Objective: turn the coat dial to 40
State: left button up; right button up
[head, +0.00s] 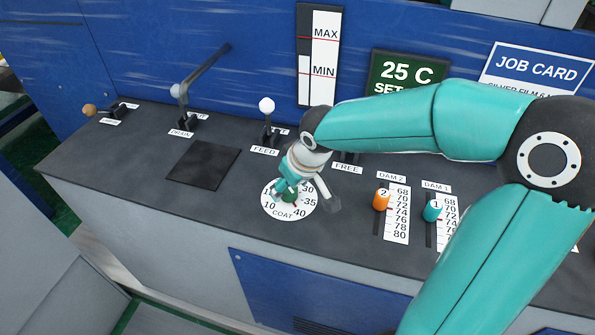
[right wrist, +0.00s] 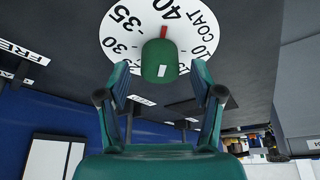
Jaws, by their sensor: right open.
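The coat dial (head: 271,199) is a white round plate on the dark console, printed with numbers and COAT. It also shows in the right wrist view (right wrist: 112,40). In the head view the knob (head: 289,197) is partly hidden by my right gripper (head: 306,196). That gripper is open over the dial, its fingertips on either side of the knob; I see gaps between fingers and knob in the wrist view. My left gripper is not in view.
The FEED lever (head: 267,106) with a white ball stands behind the dial, with more levers to its left. The orange DAM 2 slider (head: 381,199) and teal DAM 1 slider (head: 432,210) stand to the right. A flat dark panel (head: 204,165) lies left of the dial.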

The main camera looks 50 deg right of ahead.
jog(key=v, duration=1)
jog(key=shift+r, duration=0.2)
jog(key=shift+s, duration=0.15)
